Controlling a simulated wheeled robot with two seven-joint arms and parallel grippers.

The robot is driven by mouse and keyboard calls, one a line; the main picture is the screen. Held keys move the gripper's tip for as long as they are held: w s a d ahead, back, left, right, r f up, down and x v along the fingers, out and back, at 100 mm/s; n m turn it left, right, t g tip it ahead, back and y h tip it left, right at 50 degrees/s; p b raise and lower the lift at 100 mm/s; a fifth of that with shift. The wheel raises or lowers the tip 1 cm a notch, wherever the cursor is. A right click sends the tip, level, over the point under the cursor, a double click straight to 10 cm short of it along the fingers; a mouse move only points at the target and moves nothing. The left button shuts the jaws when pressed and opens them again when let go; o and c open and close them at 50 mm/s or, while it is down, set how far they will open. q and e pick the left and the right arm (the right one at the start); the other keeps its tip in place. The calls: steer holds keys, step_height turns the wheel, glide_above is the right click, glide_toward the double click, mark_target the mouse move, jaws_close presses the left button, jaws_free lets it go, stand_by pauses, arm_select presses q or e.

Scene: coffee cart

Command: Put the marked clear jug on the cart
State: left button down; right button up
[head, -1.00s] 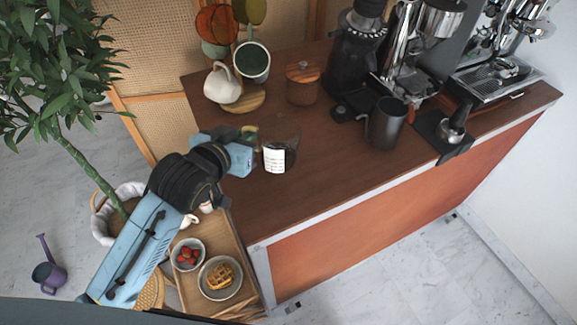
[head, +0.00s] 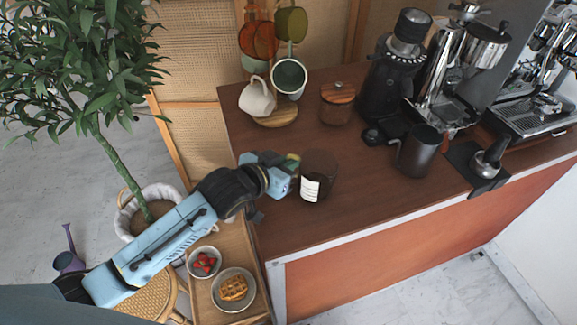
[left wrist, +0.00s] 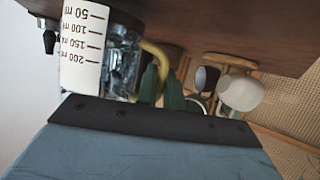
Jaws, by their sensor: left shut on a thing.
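The marked clear jug (head: 319,176) has a white label with ml lines. It appears upright over the left part of the brown top of the coffee cart (head: 350,215); I cannot tell whether its base touches. My left gripper (head: 290,173) is at the jug's left side, shut on its handle. In the left wrist view the jug (left wrist: 122,52) shows upside down with the brown top above it, and the yellowish handle (left wrist: 160,60) runs between the green fingertips of my left gripper (left wrist: 161,85). My right gripper is not in view.
A cream mug (head: 256,98), a mug tree and a wooden-lidded canister (head: 337,108) stand behind the jug. A dark pitcher (head: 416,152) and coffee machines are to the right. A lower wooden tray (head: 236,250) holds two bowls. The top's front middle is clear.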

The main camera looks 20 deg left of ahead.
arm_select(q)
steer(key=shift+f, duration=0.45)
steer(key=shift+f, duration=0.15)
steer(key=c, duration=1.5)
jaws_free()
steer(key=v, duration=0.6)
steer(key=p+v, duration=0.1)
steer(key=v, duration=0.5)
steer(key=shift+r, duration=0.25)
